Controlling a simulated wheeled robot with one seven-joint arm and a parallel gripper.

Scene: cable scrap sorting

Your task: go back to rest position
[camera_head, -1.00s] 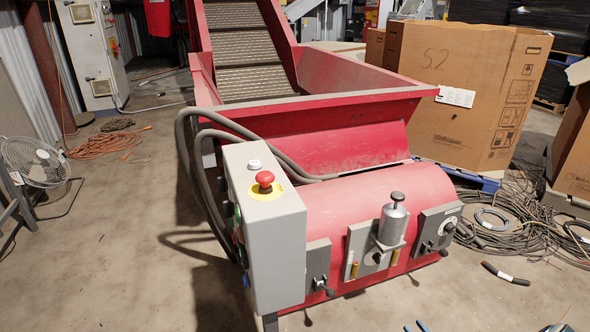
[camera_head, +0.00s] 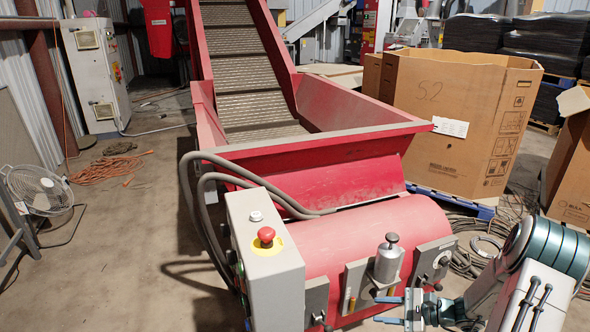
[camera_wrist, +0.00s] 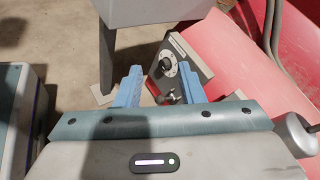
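My gripper (camera_head: 389,310) is at the lower right of the head view, in front of the red machine's (camera_head: 350,230) control plates. Its two blue fingers point left. In the wrist view my gripper (camera_wrist: 160,88) shows the blue fingers spread apart, with nothing between them. A grey plate with a black knob (camera_wrist: 167,64) shows beyond the fingertips; I cannot tell the distance to it.
A grey control box (camera_head: 265,280) with a red emergency button (camera_head: 266,235) stands left of the gripper. Thick grey hoses (camera_head: 215,185) arch behind it. A large cardboard box (camera_head: 460,115) and coiled cables (camera_head: 470,258) are at right.

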